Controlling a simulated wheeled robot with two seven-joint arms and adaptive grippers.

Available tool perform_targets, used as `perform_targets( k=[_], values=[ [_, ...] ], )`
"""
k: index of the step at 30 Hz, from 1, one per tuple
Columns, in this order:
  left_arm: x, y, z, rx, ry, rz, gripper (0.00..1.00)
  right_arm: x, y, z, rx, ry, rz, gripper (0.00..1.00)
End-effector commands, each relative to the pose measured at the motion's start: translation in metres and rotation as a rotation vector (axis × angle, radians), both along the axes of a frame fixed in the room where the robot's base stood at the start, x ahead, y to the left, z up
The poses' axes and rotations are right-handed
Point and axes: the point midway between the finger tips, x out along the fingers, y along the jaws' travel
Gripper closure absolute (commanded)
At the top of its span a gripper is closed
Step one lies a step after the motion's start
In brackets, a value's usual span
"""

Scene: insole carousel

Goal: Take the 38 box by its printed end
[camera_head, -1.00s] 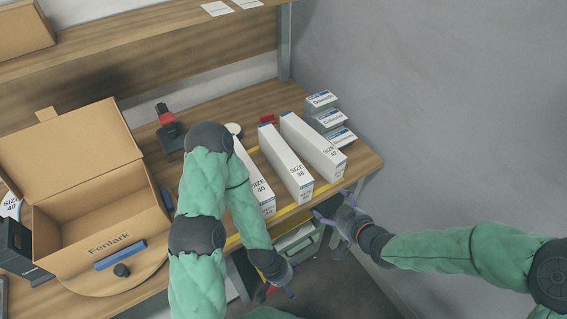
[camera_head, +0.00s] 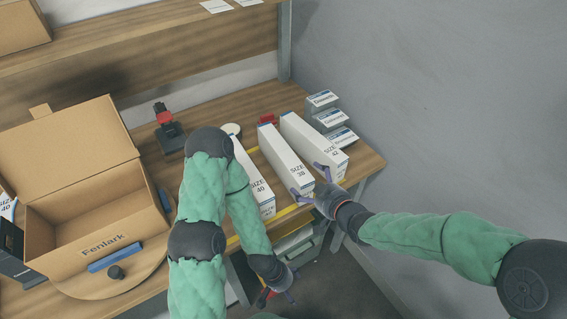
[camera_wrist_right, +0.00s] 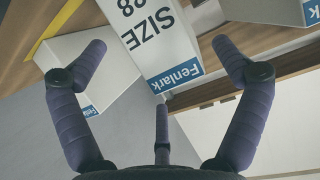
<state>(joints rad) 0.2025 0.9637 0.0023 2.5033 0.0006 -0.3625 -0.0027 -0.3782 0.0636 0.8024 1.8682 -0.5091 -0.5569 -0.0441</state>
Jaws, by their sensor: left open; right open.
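The 38 box (camera_head: 286,160) is a long white carton lying on the bench between the 40 box (camera_head: 253,185) and the 42 box (camera_head: 314,145). Its printed end faces the bench's front edge. My right gripper (camera_head: 309,182) is open at that end. In the right wrist view the printed end of the 38 box (camera_wrist_right: 160,40) shows between the two spread fingers, with a gap on both sides. A third finger is below it. My left gripper (camera_head: 280,287) is open and empty, low in front of the bench, partly hidden by its arm.
Neighbouring boxes lie close on both sides of the 38 box. A yellow strip (camera_head: 285,212) runs along the bench front. An open Fenlark carton (camera_head: 100,247) stands on a round wooden board (camera_head: 130,285) at left. Small labelled holders (camera_head: 328,118) stand at the back right.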

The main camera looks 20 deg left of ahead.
Motion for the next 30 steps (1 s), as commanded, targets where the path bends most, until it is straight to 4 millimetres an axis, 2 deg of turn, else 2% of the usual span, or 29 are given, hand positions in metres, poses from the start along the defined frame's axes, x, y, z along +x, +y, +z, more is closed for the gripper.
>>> perform_targets(
  k=[3,7,17,24,30],
  values=[
    [0.000,0.000,-0.011,0.000,0.000,0.000,0.11,0.010,0.015,-0.011,0.000,0.000,0.002,0.03],
    [0.000,0.000,-0.014,0.000,0.000,0.000,0.11,0.019,0.025,-0.015,-0.001,0.001,0.002,0.03],
    [0.000,0.000,-0.015,0.000,0.000,0.000,0.11,0.022,0.028,-0.016,0.000,0.001,0.001,0.03],
    [0.000,0.000,-0.015,0.000,0.000,0.000,0.11,0.022,0.028,-0.016,0.000,0.001,0.001,0.69],
    [0.000,0.000,-0.015,0.000,0.000,0.000,0.11,0.023,0.028,-0.015,0.000,0.000,0.000,0.69]
  ],
)
